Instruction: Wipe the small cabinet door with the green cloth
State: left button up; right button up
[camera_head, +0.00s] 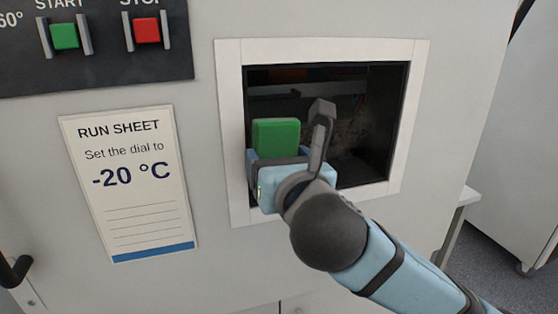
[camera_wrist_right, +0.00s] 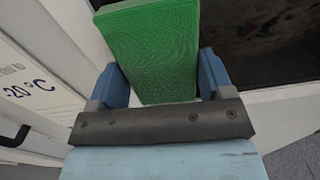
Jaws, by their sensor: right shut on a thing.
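The green cloth (camera_head: 276,137) looks like a thick, flat block. It also shows in the right wrist view (camera_wrist_right: 155,45), with a ribbed face. My right gripper (camera_head: 278,156) is shut on its lower end, with a blue finger on either side in the wrist view. The cloth stands up in front of the left part of a dark window or opening (camera_head: 372,120) with a white frame (camera_head: 415,105). I cannot tell whether the cloth touches anything behind it. No part is clearly the small cabinet door. My left gripper is not in view.
A run sheet (camera_head: 130,185) reading -20 °C is on the grey panel, left of the frame. A green start button (camera_head: 64,36) and a red stop button (camera_head: 147,30) are above it. A black handle (camera_head: 15,272) is at lower left. Grey floor shows at right.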

jog(key=shift+w+a, duration=0.2)
jog(key=shift+w, duration=0.4)
jog(key=shift+d+p, duration=0.1)
jog(key=shift+p, duration=0.2)
